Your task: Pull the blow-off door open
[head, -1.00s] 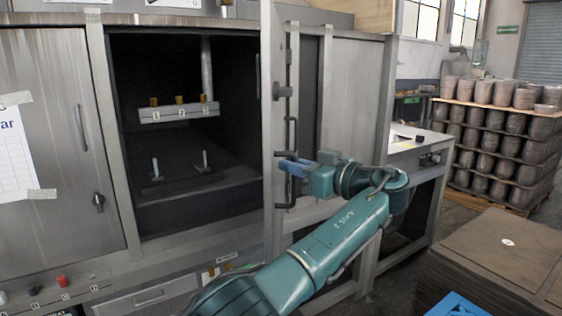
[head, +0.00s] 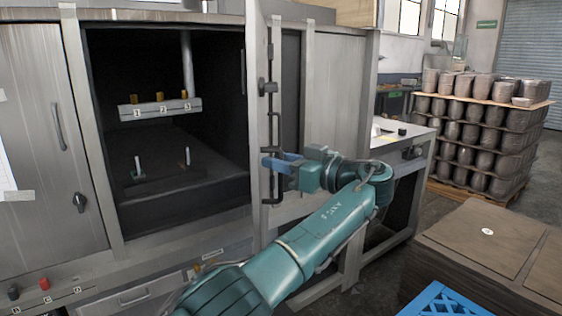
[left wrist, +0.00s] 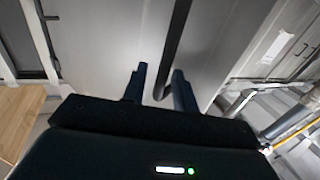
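A tall grey metal door (head: 258,120) stands swung out, nearly edge-on, at the right side of a dark open chamber (head: 110,75). A dark bar handle (head: 271,188) is on the door's right face. My left gripper (head: 270,163) reaches this handle from the right. In the left wrist view the two fingers of my left gripper (left wrist: 158,82) stand apart with the handle bar (left wrist: 176,40) between them. The bar is near the right finger, with a gap to the left one; firm contact is not visible. My right gripper is out of view.
Inside the chamber is a numbered block (head: 160,108) with brass nozzles. A closed door (head: 45,130) is at the left. Stacked pots (head: 480,125) stand at the back right. A brown stack (head: 490,240) and a blue crate (head: 445,300) are at the lower right.

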